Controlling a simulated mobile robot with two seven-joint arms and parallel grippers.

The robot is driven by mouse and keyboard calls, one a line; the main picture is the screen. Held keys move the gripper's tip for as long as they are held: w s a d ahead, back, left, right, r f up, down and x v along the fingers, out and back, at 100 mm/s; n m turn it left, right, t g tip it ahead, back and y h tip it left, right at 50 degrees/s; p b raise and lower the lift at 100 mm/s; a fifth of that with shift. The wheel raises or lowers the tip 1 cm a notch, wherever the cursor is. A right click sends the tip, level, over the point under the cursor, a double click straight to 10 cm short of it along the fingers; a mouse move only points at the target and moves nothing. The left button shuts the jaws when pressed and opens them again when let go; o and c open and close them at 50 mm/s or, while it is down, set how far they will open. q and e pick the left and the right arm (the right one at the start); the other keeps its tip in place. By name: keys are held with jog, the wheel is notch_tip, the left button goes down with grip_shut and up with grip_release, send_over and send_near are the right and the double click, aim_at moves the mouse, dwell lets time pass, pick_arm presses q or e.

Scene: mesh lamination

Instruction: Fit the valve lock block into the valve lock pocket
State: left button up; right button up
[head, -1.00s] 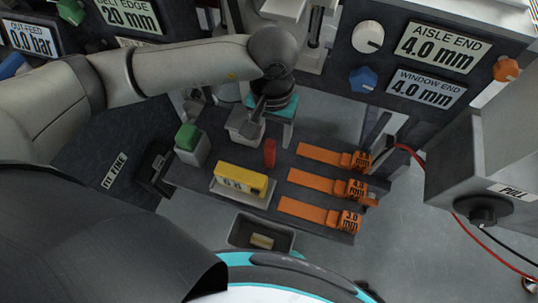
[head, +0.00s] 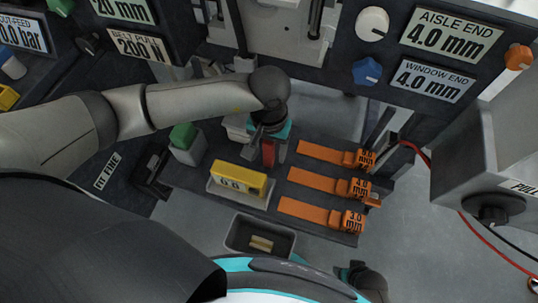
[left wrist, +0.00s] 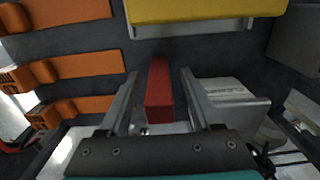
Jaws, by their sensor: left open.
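In the left wrist view the red block (left wrist: 160,92) lies between the two open fingers of the left gripper (left wrist: 160,76), with a visible gap on each side. I cannot make out the valve lock pocket in either view. My right gripper's fingers do not show.
A yellow counter block (head: 239,178) stands just in front and left of the red block. Several orange gauges (head: 318,184) lie to the right. A green-topped block (head: 185,140) stands at left. A dark bin (head: 260,236) is at the front. A grey box with a knob (head: 494,209) is at right.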

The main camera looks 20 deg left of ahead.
pick_arm(q)
jog(key=shift+f, duration=0.6)
grip_shut()
dwell(0.3)
